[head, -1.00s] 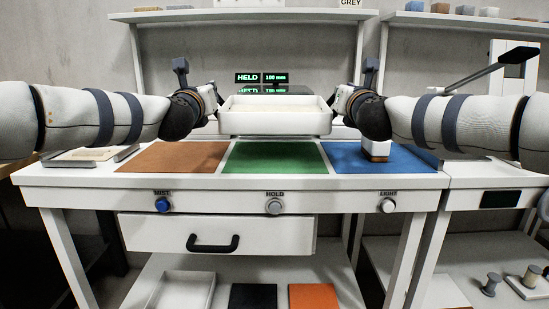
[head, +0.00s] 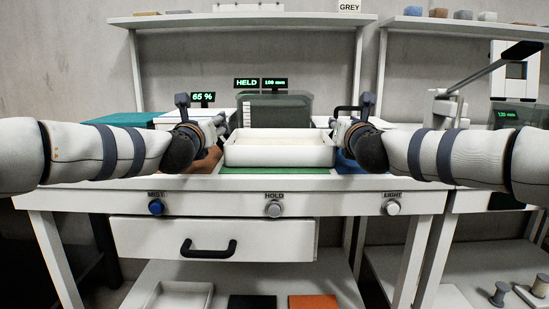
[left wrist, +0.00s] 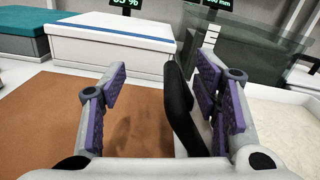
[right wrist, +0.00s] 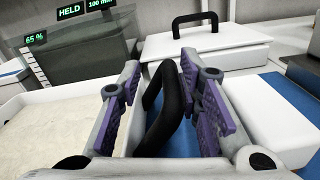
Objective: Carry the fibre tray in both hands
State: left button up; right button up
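The fibre tray (head: 280,153) is a white open tray with a cream layer of fibre inside. It appears to rest level on the green mat (head: 275,171) at the middle of the table. My left gripper (head: 220,128) is at its left end. In the left wrist view (left wrist: 165,90) its fingers are apart, with a black handle (left wrist: 180,110) between them, nearer the right finger. My right gripper (head: 338,128) is at the tray's right end. In the right wrist view (right wrist: 163,95) its fingers stand apart on either side of another black handle (right wrist: 165,105).
A dark clear tank (head: 290,106) stands behind the tray, with a HELD display (head: 246,83). An orange-brown mat (left wrist: 60,120) lies left. A white block (right wrist: 265,115) stands on the blue mat (right wrist: 185,140) at right. A white box with a handle (right wrist: 225,45) is behind it.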

jog(key=shift+a, duration=0.1)
pick_arm(q)
jog(key=s, duration=1.2)
jog(key=shift+s, duration=0.1)
pick_arm(e)
jog(key=o, duration=0.8)
jog(key=s, duration=1.2)
jog(key=shift+s, duration=0.1)
